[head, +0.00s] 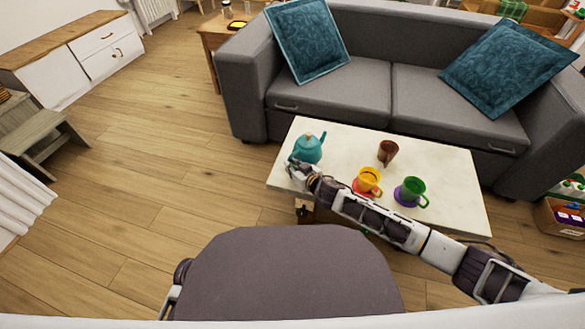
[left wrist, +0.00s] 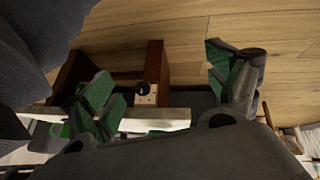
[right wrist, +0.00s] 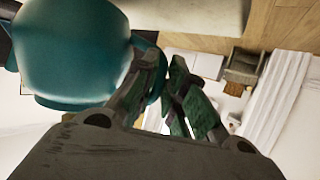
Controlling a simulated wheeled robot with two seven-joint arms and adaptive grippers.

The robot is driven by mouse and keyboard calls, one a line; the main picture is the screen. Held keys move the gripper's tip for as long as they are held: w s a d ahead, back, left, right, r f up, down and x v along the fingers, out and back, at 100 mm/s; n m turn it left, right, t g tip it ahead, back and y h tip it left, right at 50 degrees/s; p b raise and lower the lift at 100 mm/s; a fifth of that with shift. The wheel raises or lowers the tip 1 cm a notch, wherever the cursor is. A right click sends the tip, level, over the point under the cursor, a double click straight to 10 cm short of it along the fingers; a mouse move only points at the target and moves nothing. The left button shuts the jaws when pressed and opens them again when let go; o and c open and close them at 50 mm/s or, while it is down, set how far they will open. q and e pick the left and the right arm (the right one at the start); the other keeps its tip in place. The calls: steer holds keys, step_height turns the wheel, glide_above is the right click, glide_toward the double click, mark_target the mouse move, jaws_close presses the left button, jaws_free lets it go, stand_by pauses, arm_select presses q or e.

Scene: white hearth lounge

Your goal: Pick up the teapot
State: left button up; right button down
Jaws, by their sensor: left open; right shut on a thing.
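The teal teapot (head: 309,149) with a small light knob is at the left end of the white table (head: 440,165). My right gripper (head: 296,172) is at the teapot's near left side. In the right wrist view the teapot's rounded body (right wrist: 75,45) fills the upper left. There my right gripper's fingers (right wrist: 168,90) are close together beside the body, shut on the teapot, apparently at its handle, which they mostly hide. I cannot tell whether its base touches the table. My left gripper (left wrist: 168,88) is open and empty in the left wrist view; the head view does not show it clearly.
A brown mug (head: 388,152), a yellow cup (head: 369,179) on a red saucer and a green cup (head: 413,188) on a purple saucer stand right of the teapot. My right forearm passes close before them. A grey sofa (head: 330,90) stands behind; floor (head: 170,160) is clear left.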

arm_select(q)
step_height(320, 180, up, 8)
steer(key=a+g+y+p, duration=0.1)
steer(key=a+p, duration=0.1)
steer(key=p, duration=0.1)
steer(key=shift+s, duration=0.3)
arm_select(e)
step_height(320, 180, up, 8)
steer(key=shift+r, duration=0.25)
arm_select(q)
steer(key=shift+a, duration=0.1)
arm_select(e)
steer(key=shift+w, duration=0.1)
stand_by(0.7)
